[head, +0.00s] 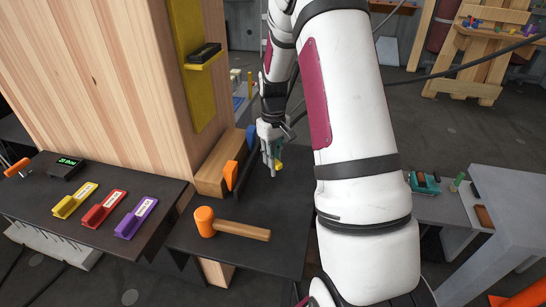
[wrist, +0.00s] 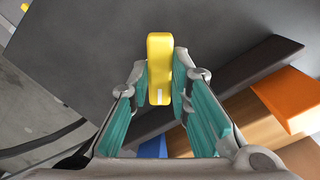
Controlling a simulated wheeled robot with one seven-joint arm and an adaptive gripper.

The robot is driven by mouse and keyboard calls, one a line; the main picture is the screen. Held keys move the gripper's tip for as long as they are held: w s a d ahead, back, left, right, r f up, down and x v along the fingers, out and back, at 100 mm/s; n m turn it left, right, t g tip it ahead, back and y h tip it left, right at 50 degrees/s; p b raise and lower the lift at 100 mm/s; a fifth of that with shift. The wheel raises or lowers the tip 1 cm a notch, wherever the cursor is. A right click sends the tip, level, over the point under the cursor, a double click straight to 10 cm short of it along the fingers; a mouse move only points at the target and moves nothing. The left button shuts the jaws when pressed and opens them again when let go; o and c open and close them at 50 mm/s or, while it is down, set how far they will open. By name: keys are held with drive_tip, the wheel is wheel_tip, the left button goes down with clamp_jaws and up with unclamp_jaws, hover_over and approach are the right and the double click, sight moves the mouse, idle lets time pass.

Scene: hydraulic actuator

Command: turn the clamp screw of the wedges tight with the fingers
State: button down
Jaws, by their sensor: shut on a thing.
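My gripper (head: 271,165) reaches down over the dark bench top, beside the wedges. In the wrist view its teal finger pads (wrist: 160,82) are shut on a yellow bar (wrist: 159,52), which appears to be the grip of the clamp screw. The screw's thread is hidden. An orange wedge (head: 231,175) stands against a wooden block (head: 213,172); it also shows in the wrist view (wrist: 287,98). A blue piece (wrist: 153,147), perhaps the other wedge, is mostly hidden behind my gripper.
An orange-headed mallet (head: 240,230) lies on the near bench. Yellow, red and purple holders (head: 104,208) and a small display (head: 67,167) are at left. A tall wooden post (head: 120,80) rises behind the benches. A dark bar (wrist: 215,88) lies beside the wooden block.

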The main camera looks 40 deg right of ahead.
drive_tip(key=m, duration=0.3)
drive_tip(key=shift+m, duration=0.4)
drive_tip(key=shift+m+b, duration=0.35)
drive_tip(key=shift+m, duration=1.55)
drive_tip(key=c, duration=1.5)
unclamp_jaws()
wheel_tip(320, 180, up, 12)
